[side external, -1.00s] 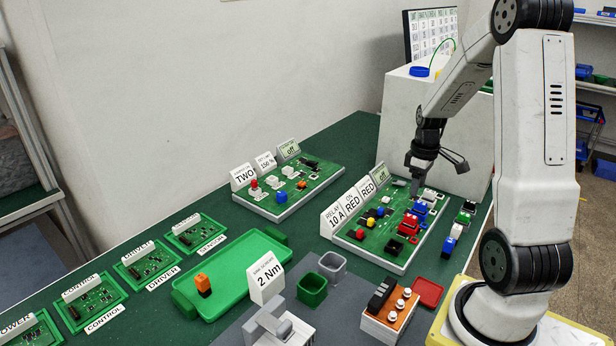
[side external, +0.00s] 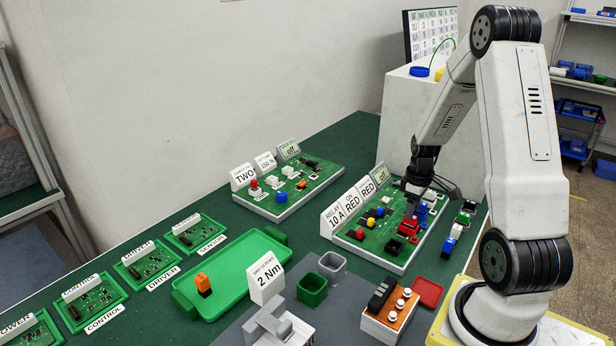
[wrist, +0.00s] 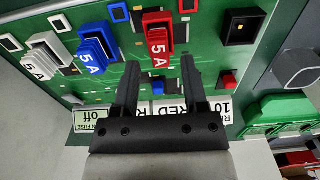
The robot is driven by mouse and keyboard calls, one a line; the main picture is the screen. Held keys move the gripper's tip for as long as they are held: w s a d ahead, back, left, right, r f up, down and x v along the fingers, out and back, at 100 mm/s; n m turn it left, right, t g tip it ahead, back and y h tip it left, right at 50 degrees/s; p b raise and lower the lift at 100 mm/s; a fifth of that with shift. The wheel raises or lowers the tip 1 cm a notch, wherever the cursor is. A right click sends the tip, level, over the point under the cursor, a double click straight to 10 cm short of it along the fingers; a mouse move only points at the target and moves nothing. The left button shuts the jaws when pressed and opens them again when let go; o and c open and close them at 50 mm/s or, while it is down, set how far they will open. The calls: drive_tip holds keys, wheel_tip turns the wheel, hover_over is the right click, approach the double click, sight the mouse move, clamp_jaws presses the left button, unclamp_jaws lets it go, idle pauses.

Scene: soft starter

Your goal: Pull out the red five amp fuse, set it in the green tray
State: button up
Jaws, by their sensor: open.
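The red five amp fuse (wrist: 157,38), marked 5 A, stands in the green circuit board, just beyond my fingertips in the wrist view. It also shows in the side view (side external: 409,224), right below my gripper (side external: 412,205). My gripper (wrist: 160,65) is open and empty, its two fingers lined up with either side of the red fuse. Whether they touch it I cannot tell. The green tray (side external: 186,303) lies on the table at the left of the board, with an orange block inside.
A blue 5 A fuse (wrist: 93,45) and a white one (wrist: 40,60) stand beside the red fuse. A black part (wrist: 245,25) is on its other side. Label cards (side external: 345,207) stand along the board's left edge. A small green bin (side external: 312,290) and a red tray (side external: 428,292) are nearby.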

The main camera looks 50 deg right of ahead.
drive_tip(key=shift+f, duration=1.4)
drive_tip(key=shift+c, duration=0.2)
clamp_jaws()
drive_tip(key=shift+r, duration=1.75)
